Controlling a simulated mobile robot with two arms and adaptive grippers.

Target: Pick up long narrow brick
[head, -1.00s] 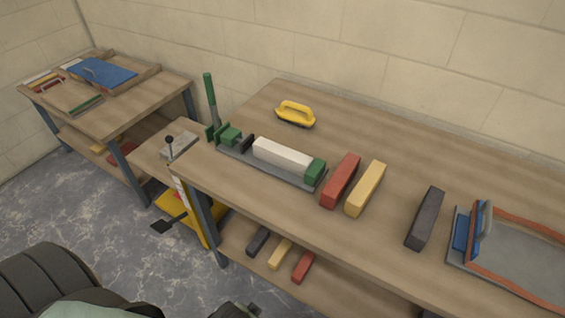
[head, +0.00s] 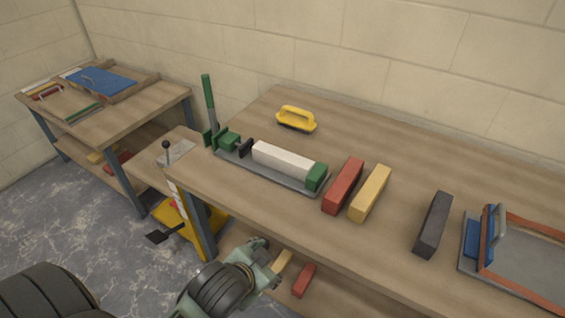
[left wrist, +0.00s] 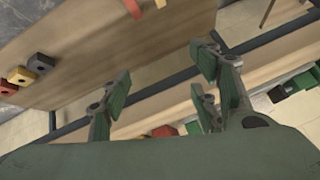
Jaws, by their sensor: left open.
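Several long narrow bricks lie on the workbench in the head view: a red brick (head: 343,186), a yellow brick (head: 370,193) and a dark grey brick (head: 433,224). A longer white block (head: 283,160) lies in a grey and green clamp-like tool (head: 227,139). My left gripper (head: 268,263) is low in front of the bench, below the top's front edge and apart from the tabletop bricks. In the left wrist view its green-padded fingers (left wrist: 165,95) are apart with nothing between them. My right gripper is not in view.
The lower shelf holds a red brick (head: 304,280) and a yellow one (head: 284,261), partly hidden by my gripper. A second bench (head: 130,103) is at left. The bench between yellow and dark bricks is clear.

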